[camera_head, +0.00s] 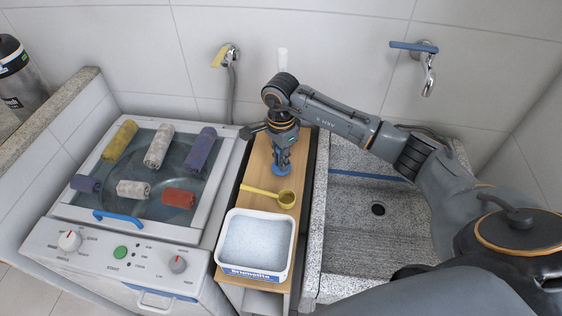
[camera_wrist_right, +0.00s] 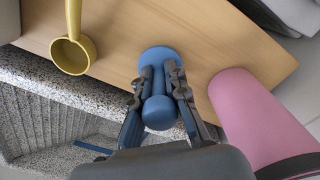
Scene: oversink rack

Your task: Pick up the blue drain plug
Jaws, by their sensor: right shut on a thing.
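The blue drain plug shows in the head view (camera_head: 281,170) on or just above the wooden board (camera_head: 258,170), below my right gripper (camera_head: 283,150). In the wrist view, its round blue disc (camera_wrist_right: 157,57) faces the board and its rounded knob (camera_wrist_right: 159,113) points toward the camera. My right gripper (camera_wrist_right: 160,88) is shut on the plug, with one finger on each side of its stem. I cannot tell whether the disc touches the board. My left gripper is not in view.
A yellow scoop (camera_head: 286,198) and a white tub of powder (camera_head: 292,246) stand in front on the board. A pink cylinder (camera_wrist_right: 255,115) is close beside the gripper in the wrist view. A washer with several rolled cloths is left; the stone sink (camera_head: 350,235) is right.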

